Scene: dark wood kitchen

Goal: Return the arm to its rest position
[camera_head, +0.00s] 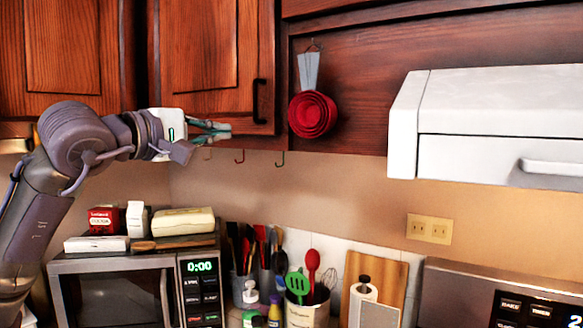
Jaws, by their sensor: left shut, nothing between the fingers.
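My left arm comes in from the left, raised in front of the wooden upper cabinets. My left gripper (217,130) points to the right at the lower edge of a closed cabinet door (200,60), near its black handle (259,101). Its fingers are shut and hold nothing. I cannot tell whether the fingers touch the door. My right gripper is not in view.
A microwave (120,287) with boxes on top stands below the arm. Utensil holders (306,311) stand to its right. Red measuring cups (312,114) hang from the cabinet side, and a white range hood (490,125) juts out at right.

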